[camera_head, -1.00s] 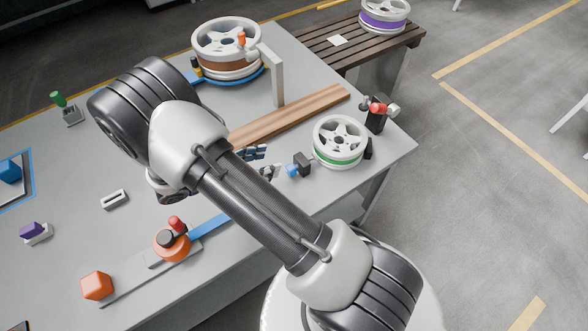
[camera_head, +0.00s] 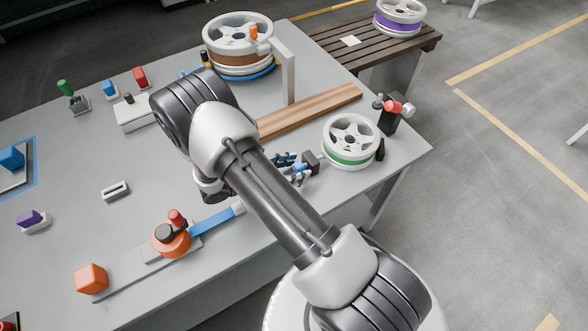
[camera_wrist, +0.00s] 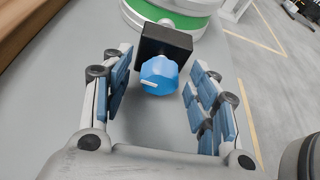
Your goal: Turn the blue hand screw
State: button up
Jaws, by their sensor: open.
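The blue hand screw (camera_wrist: 159,76) is a faceted knob with a white mark, on the near face of a black block (camera_wrist: 163,42). In the wrist view it sits between the open fingers of my gripper (camera_wrist: 160,97), with a gap on each side. In the head view my gripper (camera_head: 290,168) is beside the black block (camera_head: 312,161), and its fingers largely hide the screw. The block stands next to a white wheel with a green band (camera_head: 350,142).
A brown wood plank (camera_head: 310,111) lies behind my gripper. A black clamp with a red knob (camera_head: 393,112) stands right of the green-banded wheel. An orange disc with a blue lever (camera_head: 215,220) is at the front. A wheel with a brown band (camera_head: 238,45) is at the back.

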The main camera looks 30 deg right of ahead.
jog(key=shift+c, duration=0.4)
jog(key=c, duration=1)
jog(key=shift+o, duration=0.2)
jog(key=shift+n+g, duration=0.4)
jog(key=shift+n, duration=0.1)
jog(key=o, duration=1)
jog(key=shift+o, duration=0.2)
jog(key=v, duration=1.2)
jog(key=shift+a, duration=0.1)
